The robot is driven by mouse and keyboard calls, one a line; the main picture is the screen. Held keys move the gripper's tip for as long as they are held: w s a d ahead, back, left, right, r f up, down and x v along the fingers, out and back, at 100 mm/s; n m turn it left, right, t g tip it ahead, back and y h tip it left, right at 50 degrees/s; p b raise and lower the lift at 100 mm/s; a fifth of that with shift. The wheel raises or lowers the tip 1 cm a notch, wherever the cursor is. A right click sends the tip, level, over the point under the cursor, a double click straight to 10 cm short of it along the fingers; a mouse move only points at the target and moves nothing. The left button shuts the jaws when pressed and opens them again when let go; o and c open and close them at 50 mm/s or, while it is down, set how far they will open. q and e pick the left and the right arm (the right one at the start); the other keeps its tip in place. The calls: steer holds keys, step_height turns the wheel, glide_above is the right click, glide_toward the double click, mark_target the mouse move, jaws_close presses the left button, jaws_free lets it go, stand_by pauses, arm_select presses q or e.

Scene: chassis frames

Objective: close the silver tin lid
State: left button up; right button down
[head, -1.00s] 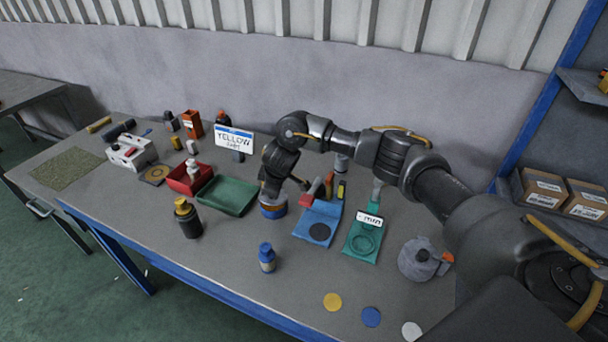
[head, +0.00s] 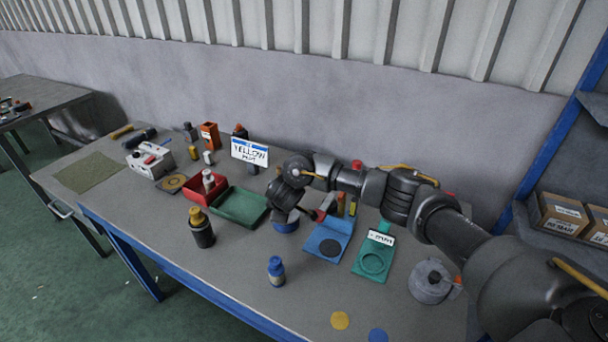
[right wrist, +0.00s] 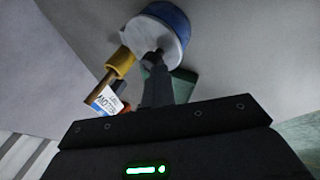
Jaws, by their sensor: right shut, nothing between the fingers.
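A round tin (right wrist: 151,38) with a blue side and a silver-white face is close to my right gripper in the right wrist view. Its blue side (head: 286,227) shows in the head view, partly hidden under my right arm. My right gripper (right wrist: 157,62) is shut and empty, its tips in front of the silver face; I cannot tell if they touch it. In the head view the right gripper (head: 307,213) is just above and beside this tin. A grey round container (head: 430,284) with an orange part stands at the right. My left gripper is not in view.
A green tray (head: 241,206), red bin (head: 190,190) and black bottle with yellow cap (head: 201,230) lie left of the arm. A blue bottle (head: 276,272) stands in front. Blue (head: 322,247) and teal (head: 366,272) pads lie right. The front middle table is mostly clear.

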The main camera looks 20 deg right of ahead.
steer(key=shift+w+r, duration=0.2)
steer(key=shift+r, duration=0.1)
steer(key=s+a+f+p+v, duration=0.1)
steer(key=a+p+v, duration=0.1)
steer(key=p+v, duration=0.8)
steer(key=shift+s+a+r, duration=0.25)
steer(key=shift+s+r, duration=0.55)
